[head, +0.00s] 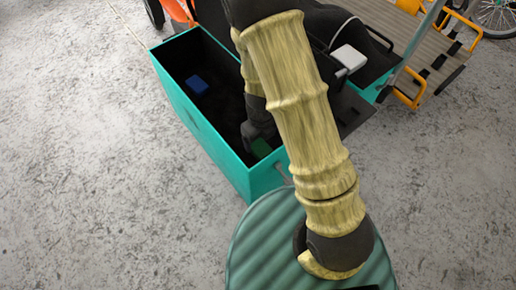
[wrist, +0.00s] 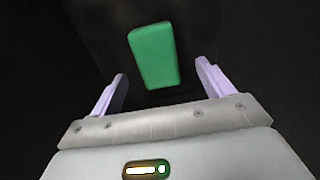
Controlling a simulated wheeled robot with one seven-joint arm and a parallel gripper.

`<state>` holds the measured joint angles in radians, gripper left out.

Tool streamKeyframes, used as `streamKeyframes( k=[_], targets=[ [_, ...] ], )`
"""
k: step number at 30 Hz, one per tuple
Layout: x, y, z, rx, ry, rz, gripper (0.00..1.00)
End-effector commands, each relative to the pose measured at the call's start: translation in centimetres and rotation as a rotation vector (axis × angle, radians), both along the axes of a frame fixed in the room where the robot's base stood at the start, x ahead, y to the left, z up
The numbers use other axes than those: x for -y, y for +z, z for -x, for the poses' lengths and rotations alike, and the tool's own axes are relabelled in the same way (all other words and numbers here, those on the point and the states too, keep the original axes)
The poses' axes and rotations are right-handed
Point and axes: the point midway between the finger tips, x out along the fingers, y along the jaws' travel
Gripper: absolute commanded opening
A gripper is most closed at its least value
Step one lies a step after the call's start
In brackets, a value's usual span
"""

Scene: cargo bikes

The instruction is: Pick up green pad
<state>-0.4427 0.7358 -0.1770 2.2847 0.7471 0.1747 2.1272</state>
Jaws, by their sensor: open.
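The green pad (wrist: 154,56) lies on a dark surface in the wrist view, ahead of my gripper and roughly between the lines of its two fingers. My gripper (wrist: 160,82) is open, with its pale purple fingers spread on either side and nothing between their tips that I can see held. In the head view, a small part of the green pad (head: 261,147) shows inside the teal box, near its front end beside my dark wrist. My arm hides the fingers there.
The teal box (head: 207,129) has a dark interior and tall walls around my wrist. A blue block (head: 197,85) lies farther back inside it. A white block (head: 349,58) sits on a black seat to the right. A slatted wooden cargo bed (head: 433,50) stands at the far right. Concrete floor is clear at left.

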Motion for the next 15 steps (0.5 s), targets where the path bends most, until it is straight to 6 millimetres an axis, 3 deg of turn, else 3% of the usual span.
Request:
streamKeyframes(
  k=[15],
  targets=[
    [-0.3, -5.2, 0.3, 0.000, 0.000, 0.000, 0.80]
  ],
)
